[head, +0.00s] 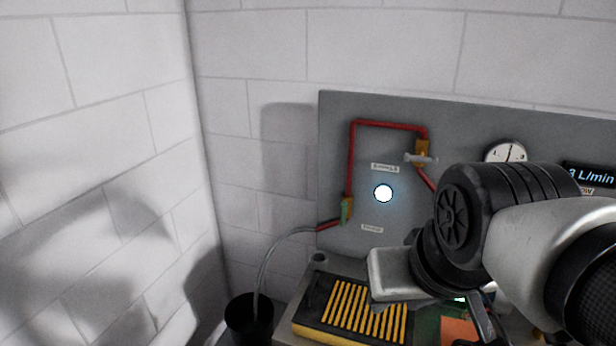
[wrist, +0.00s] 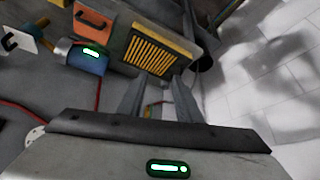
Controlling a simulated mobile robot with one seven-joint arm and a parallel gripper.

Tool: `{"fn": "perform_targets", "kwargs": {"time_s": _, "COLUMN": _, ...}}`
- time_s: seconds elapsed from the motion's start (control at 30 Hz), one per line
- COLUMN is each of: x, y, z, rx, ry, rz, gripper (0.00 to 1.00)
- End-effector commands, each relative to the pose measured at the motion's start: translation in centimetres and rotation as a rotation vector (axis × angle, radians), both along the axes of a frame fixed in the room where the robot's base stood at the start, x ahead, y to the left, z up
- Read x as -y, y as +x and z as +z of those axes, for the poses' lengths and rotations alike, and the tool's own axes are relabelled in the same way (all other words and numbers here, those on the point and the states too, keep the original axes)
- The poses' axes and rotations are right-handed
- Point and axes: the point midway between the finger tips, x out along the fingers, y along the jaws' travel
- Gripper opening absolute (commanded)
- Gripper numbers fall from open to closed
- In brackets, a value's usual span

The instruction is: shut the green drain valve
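The drain valve (head: 346,209) is at the lower left of the grey panel, in the head view. Its green handle stands roughly upright along the brass-coloured body, with red pipe above and a clear hose leading off below. My gripper (wrist: 160,80) shows in the wrist view with its two fingers apart and nothing held between them. A small patch of red, yellow and green (wrist: 153,109) shows beyond the gap, partly hidden; I cannot tell surely that it is the valve. In the head view my arm covers the right side and the fingertips are not clear.
A second valve with a grey handle (head: 421,158) sits higher on the panel (head: 460,125), beside a round gauge (head: 506,152). Below are a yellow slotted tray (head: 355,310) and a black bucket (head: 248,316). A white block wall stands close at left.

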Motion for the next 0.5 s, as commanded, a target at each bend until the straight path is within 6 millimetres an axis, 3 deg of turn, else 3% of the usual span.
{"fn": "perform_targets", "kwargs": {"time_s": 0.17, "x": 0.1, "y": 0.5, "z": -0.1, "rx": -0.028, "ry": -0.027, "rz": 0.033, "gripper": 0.31}}
{"fn": "perform_targets", "kwargs": {"time_s": 0.27, "x": 0.5, "y": 1.8, "z": -0.5, "rx": -0.098, "ry": -0.100, "rz": 0.113, "gripper": 0.31}}
{"fn": "perform_targets", "kwargs": {"time_s": 0.5, "x": 1.8, "y": 8.4, "z": -2.5, "rx": -0.364, "ry": -0.438, "rz": 0.441, "gripper": 0.31}}
